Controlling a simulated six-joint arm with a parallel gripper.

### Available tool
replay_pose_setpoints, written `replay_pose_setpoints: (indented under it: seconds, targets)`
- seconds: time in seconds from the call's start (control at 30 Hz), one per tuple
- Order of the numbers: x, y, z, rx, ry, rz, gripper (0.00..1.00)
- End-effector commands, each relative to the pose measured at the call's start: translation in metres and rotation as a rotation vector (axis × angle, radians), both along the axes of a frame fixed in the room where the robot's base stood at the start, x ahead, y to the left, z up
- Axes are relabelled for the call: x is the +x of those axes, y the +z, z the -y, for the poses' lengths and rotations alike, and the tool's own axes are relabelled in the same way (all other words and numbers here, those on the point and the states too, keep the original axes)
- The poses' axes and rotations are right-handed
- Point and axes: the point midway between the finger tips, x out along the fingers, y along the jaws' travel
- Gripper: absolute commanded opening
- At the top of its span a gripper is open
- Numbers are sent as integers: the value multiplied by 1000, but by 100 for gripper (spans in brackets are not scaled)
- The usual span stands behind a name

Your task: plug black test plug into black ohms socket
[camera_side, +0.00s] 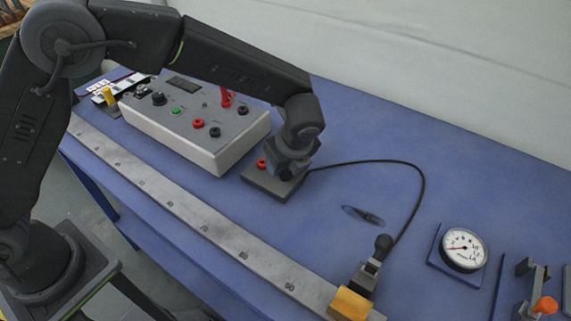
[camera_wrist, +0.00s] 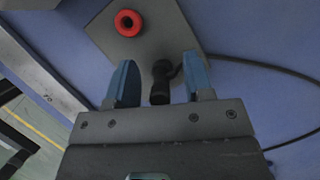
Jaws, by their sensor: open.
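The black test plug (camera_wrist: 160,82) stands on a grey holder plate (camera_wrist: 105,33), with a black cable (camera_wrist: 255,63) leading away to the right. My gripper (camera_wrist: 157,60) is open, with one blue finger on each side of the plug and visible gaps to both. In the side view my gripper (camera_side: 287,168) is low over the holder plate (camera_side: 262,187) and mostly hides the plug. The grey meter box (camera_side: 180,140) has two black sockets, one lower (camera_side: 215,132) and one at the right (camera_side: 243,110); I cannot tell which is ohms.
A red socket (camera_wrist: 128,22) sits on the holder plate beside the plug. A red plug (camera_side: 226,97) stands in the meter box near another red socket (camera_side: 198,123). A steel ruler (camera_side: 185,212) lines the front edge; a dial gauge (camera_side: 462,250) lies right.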

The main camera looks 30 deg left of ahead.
Motion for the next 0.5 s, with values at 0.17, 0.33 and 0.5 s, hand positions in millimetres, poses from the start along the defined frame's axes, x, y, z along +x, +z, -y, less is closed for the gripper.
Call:
replay_pose_setpoints:
  seconds: [0.17,0.33,0.5]
  targets:
    - [0,0,0,0,0,-1,37]
    - [0,0,0,0,0,-1,21]
    - [0,0,0,0,0,-1,4]
